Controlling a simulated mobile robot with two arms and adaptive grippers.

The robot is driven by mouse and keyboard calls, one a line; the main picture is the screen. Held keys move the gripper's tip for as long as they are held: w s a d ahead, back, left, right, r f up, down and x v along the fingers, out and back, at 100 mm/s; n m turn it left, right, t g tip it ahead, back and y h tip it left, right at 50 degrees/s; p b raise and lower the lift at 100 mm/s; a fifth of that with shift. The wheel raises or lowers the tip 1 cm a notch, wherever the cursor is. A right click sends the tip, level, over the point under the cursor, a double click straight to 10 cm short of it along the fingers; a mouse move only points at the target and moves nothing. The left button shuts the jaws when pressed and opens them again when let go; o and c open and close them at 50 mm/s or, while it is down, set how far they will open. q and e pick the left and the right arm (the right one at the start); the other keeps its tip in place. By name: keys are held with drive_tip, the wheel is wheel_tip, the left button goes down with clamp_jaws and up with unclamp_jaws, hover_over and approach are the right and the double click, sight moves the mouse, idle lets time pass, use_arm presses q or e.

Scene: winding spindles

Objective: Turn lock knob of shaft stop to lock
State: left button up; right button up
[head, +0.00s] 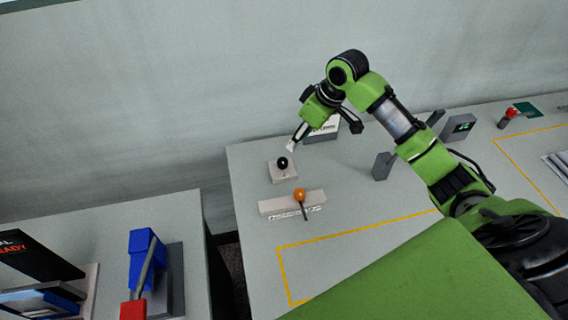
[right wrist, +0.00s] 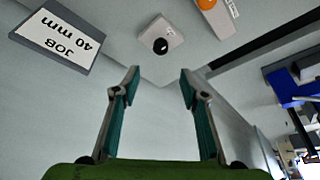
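A black round knob (head: 282,163) sits on a small pale block (head: 284,175) near the left end of the table; the knob also shows in the right wrist view (right wrist: 160,46). Nearer the front edge, an orange ball knob (head: 300,195) with a dark lever sits on a pale labelled bar (head: 272,207). I cannot tell which knob is the shaft stop's lock. My right gripper (head: 324,137) is open and empty above the table, near the black knob. In the right wrist view its fingers (right wrist: 158,85) are spread, with the black knob beyond them. My left gripper is out of view.
A sign reading "JOB 40 mm" (right wrist: 65,42) stands beside the black knob's block. A grey upright piece (head: 382,166), a box with a green display (head: 458,127) and a red button (head: 512,113) are farther right. A second table (head: 190,222) holds a blue device (head: 147,255).

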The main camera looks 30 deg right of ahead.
sight(283, 161)
drive_tip(key=p+x, duration=0.2)
drive_tip(key=x, duration=1.1)
drive_tip(key=shift+w+a+f, duration=0.15)
drive_tip(key=shift+w+f, duration=0.05)
drive_tip(key=shift+f, duration=0.1)
drive_tip(key=c, duration=1.1)
